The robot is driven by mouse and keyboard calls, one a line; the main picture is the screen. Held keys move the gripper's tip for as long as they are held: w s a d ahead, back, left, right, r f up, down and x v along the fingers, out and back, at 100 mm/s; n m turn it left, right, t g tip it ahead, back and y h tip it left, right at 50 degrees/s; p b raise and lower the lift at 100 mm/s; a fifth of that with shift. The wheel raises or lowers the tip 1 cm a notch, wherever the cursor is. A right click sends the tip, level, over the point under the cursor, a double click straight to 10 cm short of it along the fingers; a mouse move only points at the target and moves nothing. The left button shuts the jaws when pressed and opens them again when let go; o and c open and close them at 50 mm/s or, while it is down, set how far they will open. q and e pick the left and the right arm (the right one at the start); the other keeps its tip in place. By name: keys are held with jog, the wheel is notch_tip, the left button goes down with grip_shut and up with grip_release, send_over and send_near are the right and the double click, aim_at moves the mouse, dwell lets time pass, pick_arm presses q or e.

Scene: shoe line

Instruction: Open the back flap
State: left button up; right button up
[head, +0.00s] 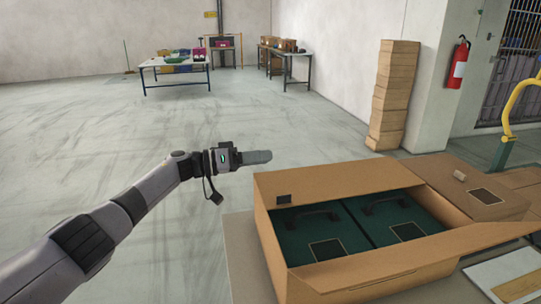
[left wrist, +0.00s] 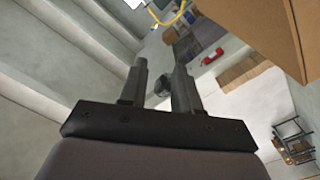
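An open cardboard box (head: 268,250) stands on the table in the head view, with two dark green boxes (head: 308,222) inside. The back flap (head: 330,184) is a broad cardboard panel along the far side, with a small dark patch near its left end. It looks raised; its exact angle is hard to tell. My left gripper (head: 267,157) is just beyond the flap's far left corner, apart from it and empty. In the left wrist view its fingers (left wrist: 157,62) are apart, with cardboard (left wrist: 235,25) at the upper right. My right gripper is not in view.
A front flap (head: 390,262) leans outward. Stacked cartons (head: 392,95) and a fire extinguisher (head: 459,65) stand behind. The floor left of the box is clear.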

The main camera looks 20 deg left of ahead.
pick_arm(q)
jog(key=v, duration=0.3)
jog(key=shift+s+a, duration=0.15)
jog(key=shift+a, duration=0.1)
dwell(0.4)
